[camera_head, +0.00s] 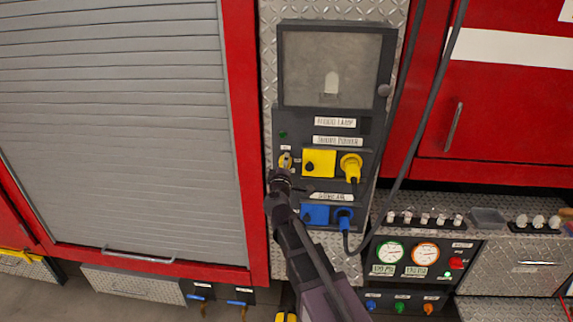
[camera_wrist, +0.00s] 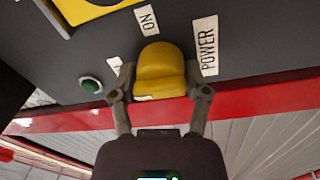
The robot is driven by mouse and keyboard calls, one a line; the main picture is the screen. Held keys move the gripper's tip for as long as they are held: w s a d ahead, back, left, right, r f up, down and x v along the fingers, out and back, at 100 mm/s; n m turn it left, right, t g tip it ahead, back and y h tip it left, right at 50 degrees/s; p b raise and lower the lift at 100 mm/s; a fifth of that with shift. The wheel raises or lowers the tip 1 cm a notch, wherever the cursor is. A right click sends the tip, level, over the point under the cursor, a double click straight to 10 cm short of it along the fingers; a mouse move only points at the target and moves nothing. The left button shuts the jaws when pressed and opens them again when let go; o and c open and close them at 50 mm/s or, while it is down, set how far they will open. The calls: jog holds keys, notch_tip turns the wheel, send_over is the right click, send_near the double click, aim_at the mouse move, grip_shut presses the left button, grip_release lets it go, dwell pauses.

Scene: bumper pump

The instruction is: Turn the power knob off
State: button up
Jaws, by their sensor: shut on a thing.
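The yellow power knob (camera_wrist: 160,62) sits on a dark panel in the wrist view, between a white ON label (camera_wrist: 147,20) and a POWER label (camera_wrist: 206,45). My gripper (camera_wrist: 158,76) has one finger on each side of the knob and is shut on it. A green round light or button (camera_wrist: 91,85) is left of the knob. In the head view my gripper (camera_head: 283,170) reaches the panel's left edge, where the yellow knob (camera_head: 285,158) is partly hidden by it.
A yellow socket cover (camera_head: 319,163) and yellow plug (camera_head: 350,166) are right of the knob. A blue cover (camera_head: 315,214) and blue plug (camera_head: 344,217) are below. A black cable (camera_head: 408,165) hangs at the right. A grey shutter (camera_head: 115,120) is at the left.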

jog(key=shift+s+f, duration=0.1)
jog(key=o, duration=1.1)
